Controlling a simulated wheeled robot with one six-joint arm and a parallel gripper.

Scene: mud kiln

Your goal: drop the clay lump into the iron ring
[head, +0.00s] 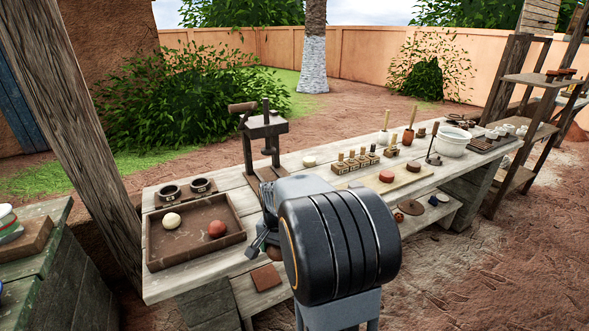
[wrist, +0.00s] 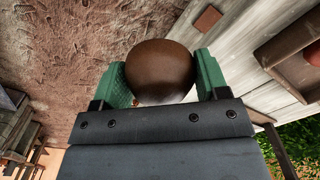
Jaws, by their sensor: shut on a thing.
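My gripper (wrist: 160,82) is shut on a rounded brown clay lump (wrist: 160,70), held between its two green fingers in the wrist view. In the head view my gripper (head: 262,247) is partly hidden by my arm, over the front of the wooden bench; only a bit of the brown lump (head: 273,254) shows. Two dark ring-shaped pieces stand on a small board behind the tray: a left one (head: 170,201) and a right one (head: 201,192). I cannot tell which is the iron ring. Both are farther back and left of my gripper.
A wooden tray (head: 156,262) with a cream ball (head: 172,220) and a red-brown ball (head: 217,229) lies left of my gripper. A tall dark press (head: 265,131) stands behind it. Stamps and pots fill the bench's right side. A flat brown tile (head: 266,277) lies near the front.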

